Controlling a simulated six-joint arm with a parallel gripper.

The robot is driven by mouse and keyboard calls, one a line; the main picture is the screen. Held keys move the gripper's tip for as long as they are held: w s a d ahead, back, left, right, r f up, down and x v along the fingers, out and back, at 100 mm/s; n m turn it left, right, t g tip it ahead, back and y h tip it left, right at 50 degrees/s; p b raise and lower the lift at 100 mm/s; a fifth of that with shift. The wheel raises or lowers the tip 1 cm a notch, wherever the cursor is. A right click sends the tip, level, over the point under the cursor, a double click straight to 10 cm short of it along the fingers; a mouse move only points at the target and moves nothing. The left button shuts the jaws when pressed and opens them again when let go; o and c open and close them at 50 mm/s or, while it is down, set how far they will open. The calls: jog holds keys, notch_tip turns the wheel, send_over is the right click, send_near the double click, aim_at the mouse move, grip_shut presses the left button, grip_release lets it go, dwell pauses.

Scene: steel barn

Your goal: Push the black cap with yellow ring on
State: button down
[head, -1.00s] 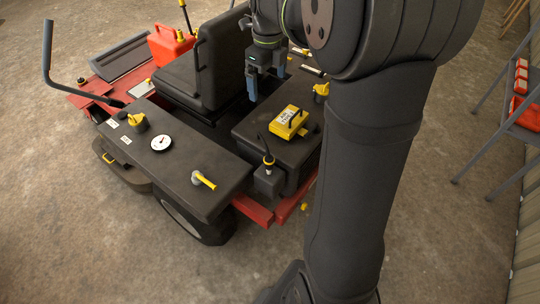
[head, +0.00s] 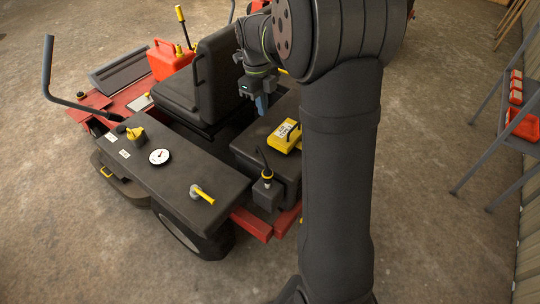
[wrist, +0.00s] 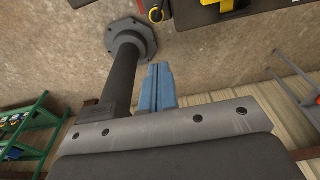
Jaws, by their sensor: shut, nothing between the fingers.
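The black cap with a yellow ring (head: 266,174) stands on a small dark block at the near right corner of the red and black machine, with a thin black lead or handle rising from it. I cannot tell how far it is seated. A yellow ring on a dark part at the top edge of the wrist view (wrist: 156,14) looks like the same cap. My gripper (head: 261,104) is shut and empty, its blue fingers above the machine behind the yellow box, well apart from the cap. The closed fingers (wrist: 158,86) also show in the wrist view.
A yellow box with a black handle (head: 286,136) sits between my gripper and the cap. A dark panel with a gauge (head: 159,156) and a yellow-handled valve (head: 201,194) lies left. The black seat (head: 222,75) and red can (head: 170,60) stand behind. A grey rack (head: 510,135) is right.

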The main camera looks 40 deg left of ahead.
jog(key=h, duration=0.2)
send_over(266, 169)
jog(key=w+a, duration=0.1)
jog(key=a, duration=0.3)
notch_tip(266, 169, down, 11)
jog(key=shift+d, duration=0.2)
jog(key=a+x, duration=0.1)
jog(key=x, duration=1.3)
jog(key=shift+f, duration=0.1)
jog(key=shift+f, duration=1.75)
